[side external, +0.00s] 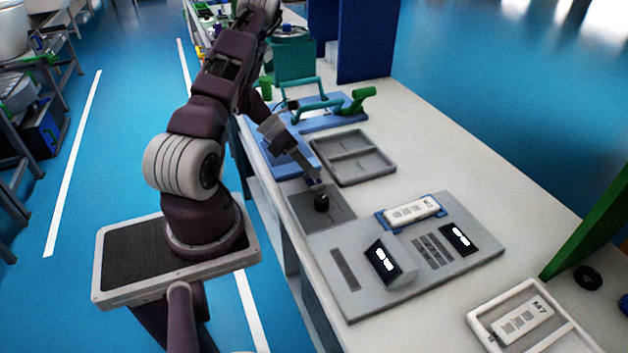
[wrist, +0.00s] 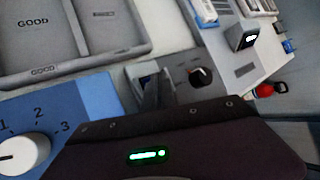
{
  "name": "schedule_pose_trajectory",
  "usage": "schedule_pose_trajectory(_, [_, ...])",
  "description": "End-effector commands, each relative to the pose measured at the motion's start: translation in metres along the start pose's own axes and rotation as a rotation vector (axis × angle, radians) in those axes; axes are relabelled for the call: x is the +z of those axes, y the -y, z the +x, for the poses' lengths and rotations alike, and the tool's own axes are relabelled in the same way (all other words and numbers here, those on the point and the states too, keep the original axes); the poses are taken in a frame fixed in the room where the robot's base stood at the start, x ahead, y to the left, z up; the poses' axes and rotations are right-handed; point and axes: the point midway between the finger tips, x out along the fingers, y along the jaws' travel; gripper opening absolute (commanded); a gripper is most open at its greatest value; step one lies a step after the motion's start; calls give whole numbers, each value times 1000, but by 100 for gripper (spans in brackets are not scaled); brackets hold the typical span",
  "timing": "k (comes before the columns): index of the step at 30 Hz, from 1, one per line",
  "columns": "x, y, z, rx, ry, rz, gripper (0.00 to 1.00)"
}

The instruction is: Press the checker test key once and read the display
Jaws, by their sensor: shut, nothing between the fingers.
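A grey checker panel (side external: 352,297) lies on the bench with a tilted display box (side external: 382,263). A second dark display (side external: 458,237) is set in the panel. Both show white marks too small to read. A white module sits in a blue cradle (side external: 413,211). Which part is the test key, I cannot tell. A black round knob (side external: 321,201) stands on a dark plate beside the panel; it also shows in the wrist view (wrist: 202,77). My gripper (side external: 315,181) is shut and empty, above and just behind the knob. Its fingers also show in the wrist view (wrist: 152,92).
A grey two-part tray (side external: 352,157) lies beyond the knob; the wrist view shows "GOOD" on it. A blue base with a white numbered dial (wrist: 24,152) is near my gripper. A white tray (side external: 478,320) with a module marked M7 (side external: 525,320) is front right.

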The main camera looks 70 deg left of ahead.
Motion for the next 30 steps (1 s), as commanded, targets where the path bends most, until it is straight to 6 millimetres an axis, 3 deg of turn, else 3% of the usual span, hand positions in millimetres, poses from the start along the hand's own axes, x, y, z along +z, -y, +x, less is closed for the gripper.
schedule_pose_trajectory(15, [-1, -1, 2, 0, -1, 0, 0])
schedule_pose_trajectory(30, [6, 7, -9, 0, 0, 0, 0])
